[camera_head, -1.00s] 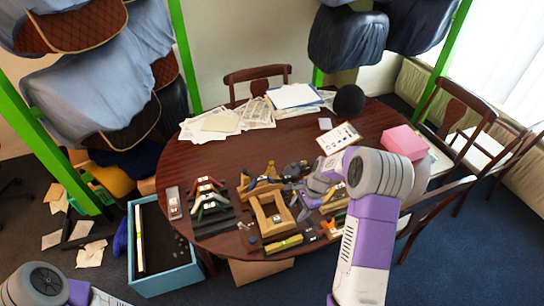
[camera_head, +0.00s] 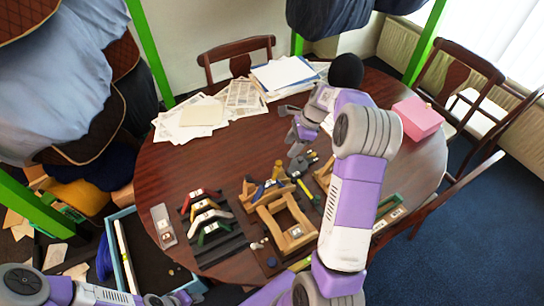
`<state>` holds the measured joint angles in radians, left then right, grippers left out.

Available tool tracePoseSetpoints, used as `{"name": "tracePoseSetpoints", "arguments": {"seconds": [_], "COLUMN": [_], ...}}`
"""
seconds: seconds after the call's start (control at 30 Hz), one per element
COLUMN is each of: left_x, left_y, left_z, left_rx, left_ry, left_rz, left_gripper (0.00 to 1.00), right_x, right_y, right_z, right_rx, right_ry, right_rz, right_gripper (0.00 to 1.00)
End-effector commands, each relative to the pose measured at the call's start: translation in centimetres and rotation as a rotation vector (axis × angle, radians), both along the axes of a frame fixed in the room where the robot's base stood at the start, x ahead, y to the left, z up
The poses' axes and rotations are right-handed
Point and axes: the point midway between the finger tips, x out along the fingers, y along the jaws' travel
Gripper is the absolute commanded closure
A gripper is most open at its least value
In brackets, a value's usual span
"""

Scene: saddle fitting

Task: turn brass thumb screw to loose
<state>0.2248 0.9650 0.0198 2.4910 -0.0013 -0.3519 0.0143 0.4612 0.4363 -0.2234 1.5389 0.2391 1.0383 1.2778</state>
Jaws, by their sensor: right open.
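I cannot single out the brass thumb screw at this size. A wooden frame fixture (camera_head: 268,222) lies on the dark round table, with a second wooden piece (camera_head: 250,192) behind it and small parts around it. Dark grey parts (camera_head: 303,163) lie just behind the fixture. My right gripper (camera_head: 289,128) is open above the table behind the fixture, with nothing seen between its fingers. My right arm hides part of the table right of the fixture. My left gripper (camera_head: 183,297) is low at the bottom edge, partly cut off, away from the fixture.
A rack of coloured saddle-shaped pieces (camera_head: 206,215) stands left of the fixture. A blue-rimmed bin (camera_head: 127,262) is at the left below the table. Papers (camera_head: 190,118), a black ball (camera_head: 346,70) and a pink box (camera_head: 417,118) lie farther back. The left tabletop is fairly clear.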

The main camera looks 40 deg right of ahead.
Motion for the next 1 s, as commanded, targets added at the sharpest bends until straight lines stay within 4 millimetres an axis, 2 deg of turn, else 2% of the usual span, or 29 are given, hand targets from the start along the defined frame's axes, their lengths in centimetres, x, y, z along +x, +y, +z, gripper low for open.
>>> {"name": "tracePoseSetpoints", "arguments": {"seconds": [0.03, 0.13, 0.27, 0.63, 0.8, 1.0], "left_x": [0.0, 0.0, 0.0, 0.0, 0.0, 0.0], "left_y": [0.0, 0.0, 0.0, 0.0, 0.0, 0.0], "left_z": [-1.1, -1.7, -2.0, -2.7, -2.8, -2.8], "left_rx": [0.000, 0.000, 0.000, 0.000, 0.000, 0.000], "left_ry": [0.000, 0.000, -0.001, -0.001, -0.001, -0.001], "left_rz": [0.000, 0.000, 0.000, 0.000, 0.000, 0.000], "left_gripper": [0.57, 0.57, 0.57, 0.57, 0.57, 0.57], "right_x": [0.0, 0.0, 0.1, 1.1, 1.4, 1.4], "right_y": [0.0, 0.0, 0.3, 2.1, 2.5, 2.6], "right_z": [-1.1, -1.8, -2.7, -7.7, -8.7, -8.8], "right_rx": [0.000, 0.000, 0.001, 0.001, 0.000, 0.000], "right_ry": [0.000, 0.000, 0.001, 0.002, 0.000, 0.000], "right_rz": [0.000, 0.001, 0.002, 0.001, 0.001, 0.001], "right_gripper": [0.48, 0.48, 0.48, 0.48, 0.48, 0.48]}}
